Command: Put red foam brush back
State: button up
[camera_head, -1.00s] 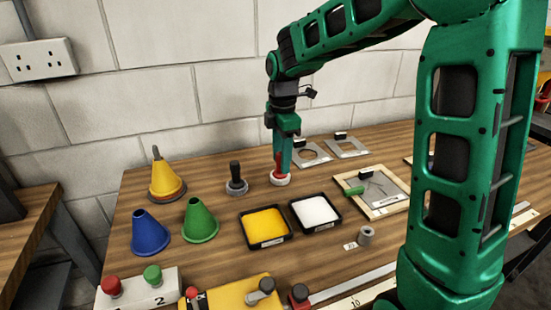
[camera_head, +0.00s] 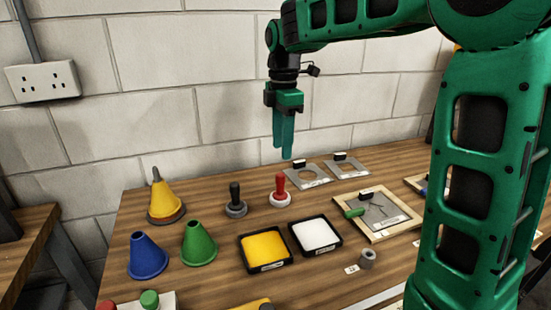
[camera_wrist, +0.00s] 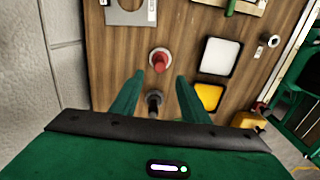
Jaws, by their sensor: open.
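The red foam brush (camera_head: 280,190) stands upright on the wooden table, its red handle up and its pale round base down. It also shows in the wrist view (camera_wrist: 160,61), beyond my fingertips. My gripper (camera_head: 283,156) is open and empty, raised above the table over the brush and apart from it. In the wrist view its two green fingers (camera_wrist: 166,80) are spread with nothing between the tips. A black-handled brush (camera_head: 235,201) stands upright just left of the red one, and shows low between the fingers in the wrist view (camera_wrist: 154,102).
A yellow tray (camera_head: 265,246) and a white tray (camera_head: 315,235) lie in front of the brushes. Blue (camera_head: 147,257), green (camera_head: 198,244) and yellow (camera_head: 164,197) cones stand left. Stencil plates (camera_head: 308,175) lie behind right, a framed stencil (camera_head: 377,213) at right. The wall is close behind.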

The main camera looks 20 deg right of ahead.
jog(key=shift+r, duration=0.45)
jog(key=s+d+f+m, duration=0.2)
jog(key=s+d+m, duration=0.4)
jog(key=s, duration=0.2)
jog(key=s+d+f+m, duration=0.3)
jog(key=s+d+m, duration=0.3)
jog(key=s+d, duration=0.1)
jog(key=s+d+f+m, duration=0.1)
jog(key=s+f+m, duration=0.1)
jog(key=s, duration=0.3)
jog(key=s+d+f+m, duration=0.1)
jog(key=s+f+m, duration=0.1)
jog(key=s+m, duration=0.3)
jog(key=s+d+f+m, duration=0.2)
jog(key=s+f+m, duration=0.1)
jog(key=s, duration=0.3)
jog(key=shift+f+m, duration=0.1)
jog(key=shift+m, duration=0.6)
jog(key=shift+s+a+f+m, duration=0.45)
jog(key=shift+s+a+m, duration=0.05)
jog(key=shift+s+a, duration=0.15)
